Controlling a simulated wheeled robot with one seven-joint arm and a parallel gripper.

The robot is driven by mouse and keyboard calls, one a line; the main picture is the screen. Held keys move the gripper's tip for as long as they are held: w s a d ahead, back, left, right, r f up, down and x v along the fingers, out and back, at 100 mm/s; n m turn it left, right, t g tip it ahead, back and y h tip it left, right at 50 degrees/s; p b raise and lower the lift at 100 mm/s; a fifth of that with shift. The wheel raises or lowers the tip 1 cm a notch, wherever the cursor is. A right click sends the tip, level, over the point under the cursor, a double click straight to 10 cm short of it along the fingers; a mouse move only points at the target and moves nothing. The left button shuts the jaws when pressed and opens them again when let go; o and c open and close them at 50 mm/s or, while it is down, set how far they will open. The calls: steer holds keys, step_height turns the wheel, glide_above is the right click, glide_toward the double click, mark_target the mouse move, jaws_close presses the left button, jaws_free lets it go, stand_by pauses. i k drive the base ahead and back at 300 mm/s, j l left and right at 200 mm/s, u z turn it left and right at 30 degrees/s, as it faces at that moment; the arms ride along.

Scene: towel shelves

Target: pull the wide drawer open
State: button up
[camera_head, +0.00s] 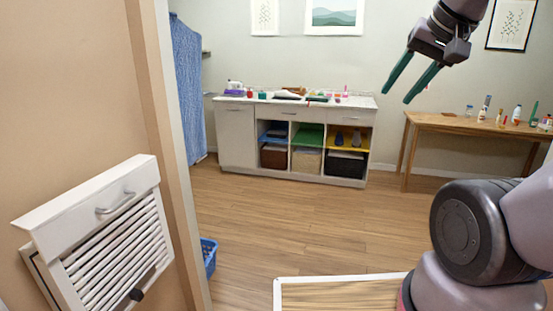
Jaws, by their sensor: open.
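A white sideboard (236,145) stands against the back wall. A wide drawer front (305,114) runs along its upper middle, above open compartments, and looks shut. A narrower drawer front (350,117) is to its right. My gripper (396,96) is at the upper right of the view, its two green fingers apart and empty, pointing down and left. It is well in front of the sideboard and touches nothing.
A white slatted unit with a handle (117,203) hangs on the near left wall. A blue basket (209,256) is on the floor beside the wall edge. A wooden table (455,122) with bottles is at right. The wooden floor before the sideboard is clear.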

mark_target(301, 113)
steer(key=i, duration=3.55)
steer(key=i+l, duration=0.1)
steer(key=i, duration=1.7)
steer(key=j+u, duration=0.05)
steer(key=j, duration=0.05)
